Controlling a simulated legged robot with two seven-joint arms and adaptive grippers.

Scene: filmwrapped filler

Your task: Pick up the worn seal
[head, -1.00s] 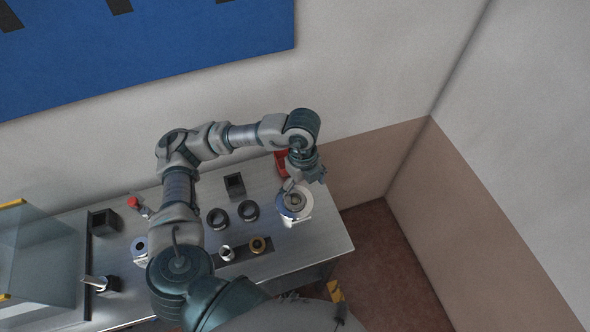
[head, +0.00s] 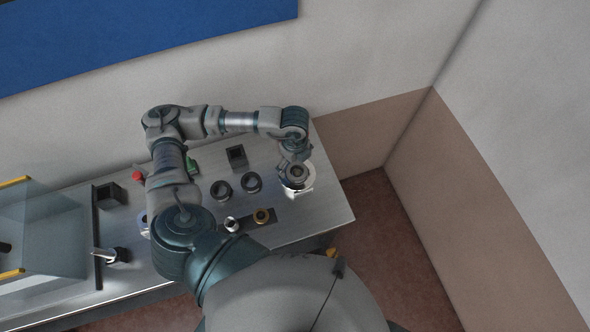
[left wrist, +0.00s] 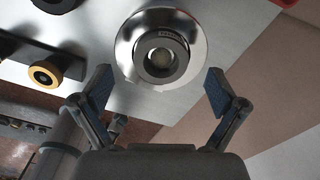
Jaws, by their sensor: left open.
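A dark ring (left wrist: 161,77), which looks like the worn seal, sits in the middle of a round, shiny metal housing (left wrist: 127,42) in the left wrist view. In the head view the housing (head: 301,188) stands near the right end of the bench, with the ring partly behind my gripper. My left gripper (head: 296,157) is above it. In the left wrist view its fingers (left wrist: 159,84) are spread apart, one towards each side of the housing, with nothing between them. The height gap is hard to judge. My right gripper is not in view.
Two dark rings (head: 222,190) stand on the metal bench (head: 310,222) left of the housing. A dark holder with a brass-coloured ring (head: 262,215) lies nearer me. A black square box (head: 237,156) stands behind. A clear panel (head: 45,232) is at the far left.

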